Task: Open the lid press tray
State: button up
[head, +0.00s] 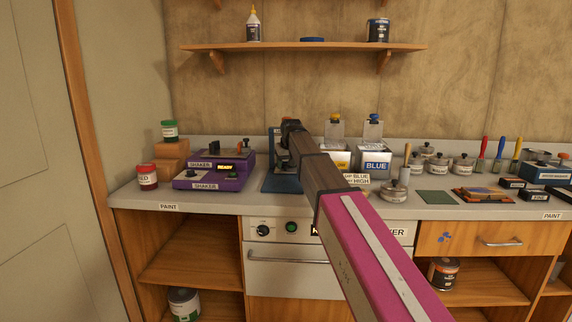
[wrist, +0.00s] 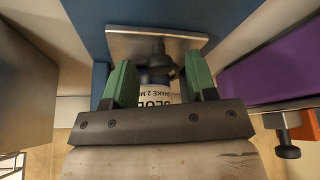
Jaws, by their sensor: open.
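The lid press (head: 269,178) is a blue frame on the counter, mostly hidden behind my arm in the head view. In the wrist view its blue body (wrist: 100,85) is close, with a pale metal plate (wrist: 125,42) that looks like its tray. My gripper (wrist: 158,65) is open, its two green fingers pointing at that plate. A small dark can (wrist: 160,98) with a white label shows between the fingers; I cannot tell whether they touch it. A dark knob-like part sits between the can and the plate. In the head view the gripper itself is hidden by the arm.
Purple shakers (head: 210,180) stand left of the press; purple also shows at the wrist view's right (wrist: 270,70). A red jar (head: 147,177) is further left. A shelf (head: 300,47) hangs above.

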grip_shut()
jog(key=s, duration=1.4)
jog(key=shift+s+a, duration=0.25)
jog(key=shift+w, duration=0.1)
grip_release()
jog(key=shift+r, duration=0.1)
jog(key=v, duration=1)
jog(key=shift+r, duration=0.35)
